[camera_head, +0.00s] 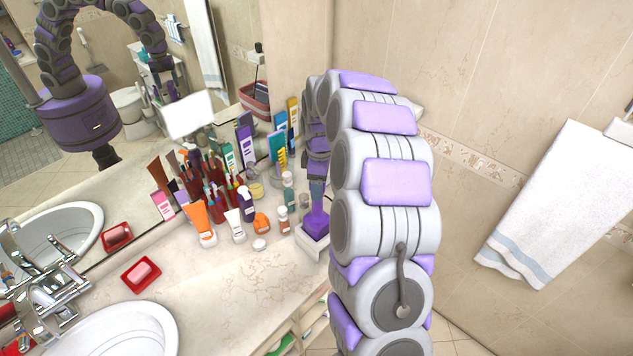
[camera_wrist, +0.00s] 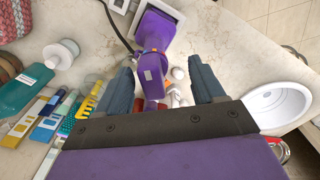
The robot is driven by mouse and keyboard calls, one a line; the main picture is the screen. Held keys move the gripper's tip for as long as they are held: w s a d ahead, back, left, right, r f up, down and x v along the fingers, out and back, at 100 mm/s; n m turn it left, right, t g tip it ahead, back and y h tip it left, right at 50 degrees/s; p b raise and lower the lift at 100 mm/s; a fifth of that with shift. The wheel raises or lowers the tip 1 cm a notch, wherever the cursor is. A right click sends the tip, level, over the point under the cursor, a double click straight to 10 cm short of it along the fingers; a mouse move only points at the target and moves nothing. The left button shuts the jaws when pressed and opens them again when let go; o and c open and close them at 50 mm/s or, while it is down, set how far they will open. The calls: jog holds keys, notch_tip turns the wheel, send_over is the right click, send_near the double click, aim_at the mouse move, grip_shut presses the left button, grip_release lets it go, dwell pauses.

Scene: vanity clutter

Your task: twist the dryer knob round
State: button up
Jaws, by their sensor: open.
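The purple hair dryer (camera_wrist: 157,33) stands at the wall end of the counter, with its wide end on a white base (camera_wrist: 180,14) and a dark cord beside it. A narrower purple part with a pale label (camera_wrist: 150,78) extends toward my gripper (camera_wrist: 160,66). My gripper is open, its two blue-grey fingers on either side of this part, with clear gaps visible. I cannot pick out the knob for certain.
Several bottles, tubes and brushes crowd the counter left of the dryer, including an orange tube (camera_head: 199,220) and a teal bottle (camera_wrist: 20,92). A sink (camera_head: 125,330) and red soap dish (camera_head: 140,274) are farther left. A towel (camera_head: 545,205) hangs at right.

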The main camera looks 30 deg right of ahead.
jog(key=shift+d+r+p, duration=0.2)
jog(key=shift+r+p, duration=0.1)
jog(key=shift+r, duration=0.9)
jog(key=shift+d+r+p, duration=0.2)
jog(key=shift+r+p, duration=0.1)
jog(key=shift+r, duration=0.85)
jog(key=shift+a+r, duration=0.1)
jog(key=shift+r, duration=0.8)
jog(key=shift+a, duration=0.15)
jog(key=shift+c, duration=0.4)
